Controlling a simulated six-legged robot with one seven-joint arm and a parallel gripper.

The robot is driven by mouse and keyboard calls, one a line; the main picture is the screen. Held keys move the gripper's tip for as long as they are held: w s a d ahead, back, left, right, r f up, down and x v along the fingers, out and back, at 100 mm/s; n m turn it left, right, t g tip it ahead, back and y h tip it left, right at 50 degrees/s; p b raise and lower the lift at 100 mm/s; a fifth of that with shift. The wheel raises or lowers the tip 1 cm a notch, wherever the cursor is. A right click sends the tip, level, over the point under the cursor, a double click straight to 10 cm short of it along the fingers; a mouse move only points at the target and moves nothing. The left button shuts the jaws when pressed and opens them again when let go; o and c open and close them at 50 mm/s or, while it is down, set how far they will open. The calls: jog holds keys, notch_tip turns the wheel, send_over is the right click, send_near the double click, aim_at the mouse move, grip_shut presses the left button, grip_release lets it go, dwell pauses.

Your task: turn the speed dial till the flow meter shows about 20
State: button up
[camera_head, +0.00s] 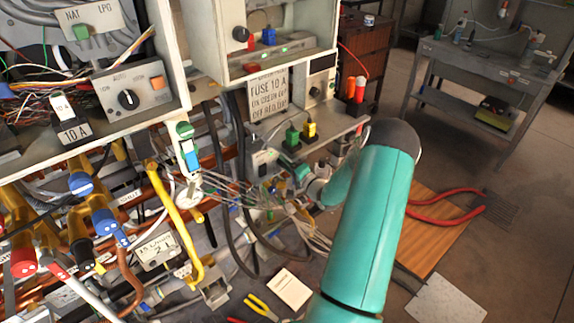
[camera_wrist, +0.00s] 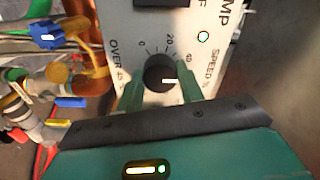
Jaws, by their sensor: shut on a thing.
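In the wrist view the black speed dial (camera_wrist: 157,72) sits on a pale panel with a printed scale showing 0 and 20 and the words "SPEED %". Its white mark points right in the picture. My gripper (camera_wrist: 160,86) has its two green fingers on either side of the dial, closed on it. In the head view my teal arm reaches toward the pump area, and the dial is hidden there. I cannot make out a flow meter reading; a label card (camera_head: 157,248) with small print hangs among the pipes.
Beside the dial are a small indicator light (camera_wrist: 203,37) and a blue-handled valve (camera_wrist: 55,36). Heater cabinets (camera_head: 130,95) with dials and wires stand at the left. Pipes and loose cables crowd below them. A workbench (camera_head: 480,75) stands at the back right, with open floor before it.

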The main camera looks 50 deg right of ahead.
dwell(0.5)
jog(key=o, duration=1)
jog(key=s+a, duration=0.1)
jog(key=s, duration=1.2)
jog(key=shift+s+a, duration=0.25)
jog(key=shift+s, duration=0.15)
